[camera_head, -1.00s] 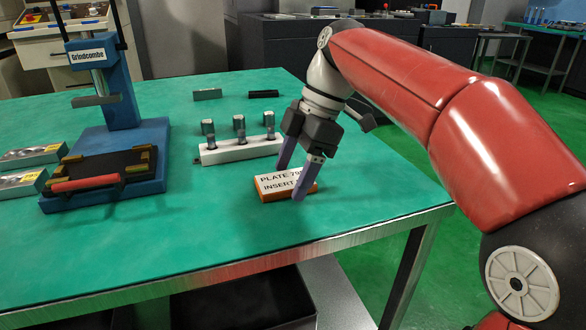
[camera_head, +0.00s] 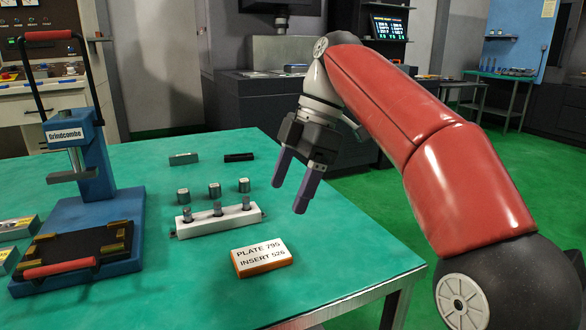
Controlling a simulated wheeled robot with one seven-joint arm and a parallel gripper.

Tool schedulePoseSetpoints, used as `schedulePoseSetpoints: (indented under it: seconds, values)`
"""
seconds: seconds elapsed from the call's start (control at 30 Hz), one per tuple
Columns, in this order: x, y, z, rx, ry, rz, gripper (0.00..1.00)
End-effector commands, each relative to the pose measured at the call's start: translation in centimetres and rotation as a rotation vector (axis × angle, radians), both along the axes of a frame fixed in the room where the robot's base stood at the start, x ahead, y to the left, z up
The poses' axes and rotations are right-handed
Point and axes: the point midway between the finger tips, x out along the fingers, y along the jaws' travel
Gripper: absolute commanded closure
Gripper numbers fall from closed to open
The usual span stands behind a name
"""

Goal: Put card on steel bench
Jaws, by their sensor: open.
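The card (camera_head: 262,258) is a small white-topped block with an orange edge, printed "PLATE 795 INSERT 526". It lies flat near the front right of the green-topped bench (camera_head: 340,252), which has a metal front edge. My gripper (camera_head: 289,196) is open and empty, its two purple-grey fingers pointing down. It hangs above the bench, up and to the right of the card, apart from it. I cannot tell which surface is the steel bench; a green-topped table (camera_head: 509,92) stands far off at the back right.
A white holder (camera_head: 228,222) with several metal cylinders on and behind it stands left of my gripper. Two small bars (camera_head: 183,158) lie behind it. A blue Grindcombe press (camera_head: 90,205) occupies the left. Bare green top surrounds the card. Dark cabinets line the back.

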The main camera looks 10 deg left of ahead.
Motion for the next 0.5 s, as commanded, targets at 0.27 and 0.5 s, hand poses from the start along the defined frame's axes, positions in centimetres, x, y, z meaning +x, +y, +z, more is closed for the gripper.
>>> schedulePoseSetpoints:
  seconds: [0.27, 0.5]
  values:
    - [0.2, -0.3, 0.8, -0.001, 0.000, -0.001, 0.24]
    - [-1.6, -1.9, -0.4, -0.088, -0.021, -0.283, 0.24]
